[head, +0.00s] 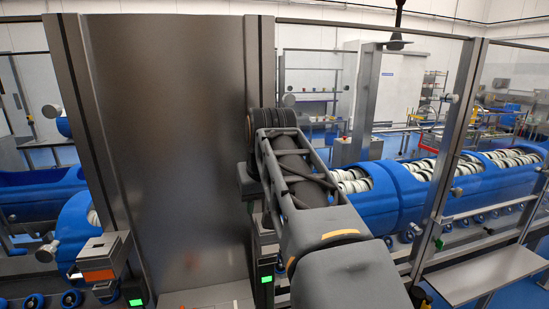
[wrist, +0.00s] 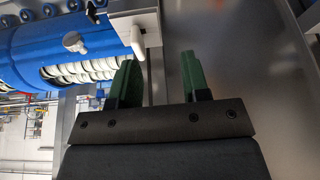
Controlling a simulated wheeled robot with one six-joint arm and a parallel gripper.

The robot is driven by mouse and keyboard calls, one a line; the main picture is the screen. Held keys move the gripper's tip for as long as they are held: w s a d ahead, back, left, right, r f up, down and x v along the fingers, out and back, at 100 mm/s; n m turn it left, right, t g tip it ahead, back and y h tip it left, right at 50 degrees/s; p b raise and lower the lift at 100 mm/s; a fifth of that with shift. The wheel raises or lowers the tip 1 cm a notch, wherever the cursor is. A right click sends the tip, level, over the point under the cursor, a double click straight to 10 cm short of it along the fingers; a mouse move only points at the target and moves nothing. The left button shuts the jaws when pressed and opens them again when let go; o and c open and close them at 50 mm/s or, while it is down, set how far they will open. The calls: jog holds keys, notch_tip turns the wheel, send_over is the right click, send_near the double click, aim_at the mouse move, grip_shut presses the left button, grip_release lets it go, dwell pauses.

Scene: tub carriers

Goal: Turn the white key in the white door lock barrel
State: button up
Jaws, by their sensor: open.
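The white key (wrist: 135,38) shows in the wrist view as a pale upright tab at a pale, box-like lock housing (wrist: 133,18) near the top. I cannot make out the barrel apart from the housing. My gripper (wrist: 160,60) is open and empty, with two dark green fingers pointing up the picture toward the housing. The key's end is close to the left fingertip, left of the middle of the gap; I cannot tell whether they touch. In the head view my arm hides the gripper, and I cannot make out the key.
A broad grey metal panel (head: 170,150) stands before me, and grey metal also fills the wrist view's right side. Blue tub carriers (head: 390,205) with white rolls are behind glass at the right. A metal shelf (head: 480,272) juts out at the lower right. A round knob (wrist: 73,41) protrudes left of the housing.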

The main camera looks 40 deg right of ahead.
notch_tip(320, 180, up, 5)
jog(key=s+d+m, duration=0.1)
jog(key=d, duration=0.2)
jog(key=p+x, duration=0.1)
jog(key=x, duration=1.1)
jog(key=shift+d+f, duration=0.2)
jog(key=shift+f, duration=0.1)
jog(key=shift+c, duration=0.4)
grip_shut()
jog(key=m+g+h, duration=0.1)
jog(key=m, duration=0.3)
jog(key=shift+h, duration=0.4)
